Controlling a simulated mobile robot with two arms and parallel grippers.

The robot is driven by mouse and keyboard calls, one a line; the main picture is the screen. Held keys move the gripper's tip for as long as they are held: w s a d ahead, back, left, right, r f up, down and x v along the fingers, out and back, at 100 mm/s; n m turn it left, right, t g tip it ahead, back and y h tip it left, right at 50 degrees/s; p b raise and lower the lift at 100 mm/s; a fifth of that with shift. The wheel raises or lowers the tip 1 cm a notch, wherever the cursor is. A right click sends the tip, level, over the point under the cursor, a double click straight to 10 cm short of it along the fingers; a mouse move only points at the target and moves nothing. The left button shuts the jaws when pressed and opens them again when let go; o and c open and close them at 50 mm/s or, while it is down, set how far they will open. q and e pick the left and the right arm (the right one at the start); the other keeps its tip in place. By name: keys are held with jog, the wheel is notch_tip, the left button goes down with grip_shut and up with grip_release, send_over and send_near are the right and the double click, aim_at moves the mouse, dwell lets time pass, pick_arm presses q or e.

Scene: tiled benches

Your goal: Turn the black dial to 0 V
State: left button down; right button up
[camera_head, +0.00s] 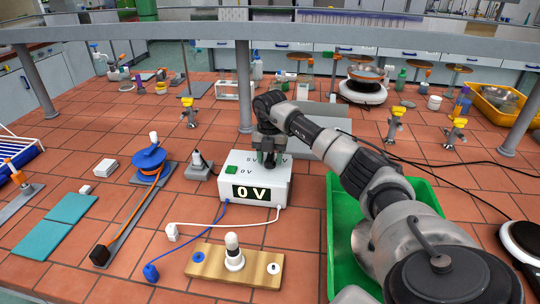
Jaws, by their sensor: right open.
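The white power supply box (229,184) stands on the tiled bench near the middle. Its front display (251,192) reads "0 V". On its top are a small green button (231,170) and printed labels, including "0 V". My right gripper (268,158) points down over the top of the box, close to the labels. It is open. The black dial cannot be told apart from the dark gripper fingers, which cover that spot, so its pointing direction is hidden. I cannot tell whether the fingers touch it. My left gripper is not in view.
A wooden board (206,274) with a bulb (233,247) lies in front, with blue and white leads nearby. A green tray (423,191) lies under my right arm. A blue spool stand (149,158) is at the left. A grey post (244,90) rises behind the box.

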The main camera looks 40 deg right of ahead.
grip_shut()
